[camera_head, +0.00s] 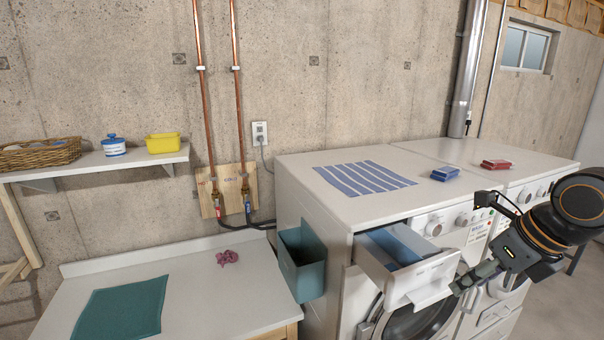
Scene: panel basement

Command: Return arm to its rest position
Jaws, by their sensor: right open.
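My right gripper (463,290) comes in from the right side of the head camera view. Its fingers are open, in front of the washer and close to the front right corner of the pulled-out detergent drawer (426,275). I cannot tell whether they touch the drawer. No object shows between the fingers. My right arm (540,225) hides part of the dryer front. My left gripper is not in view.
A striped cloth (364,179), a blue box (445,174) and a red box (496,164) lie on the machine tops. A teal bin (302,262) hangs at the washer's left side. A counter (215,305) holds a green cloth (122,308) and a pink crumpled cloth (227,257).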

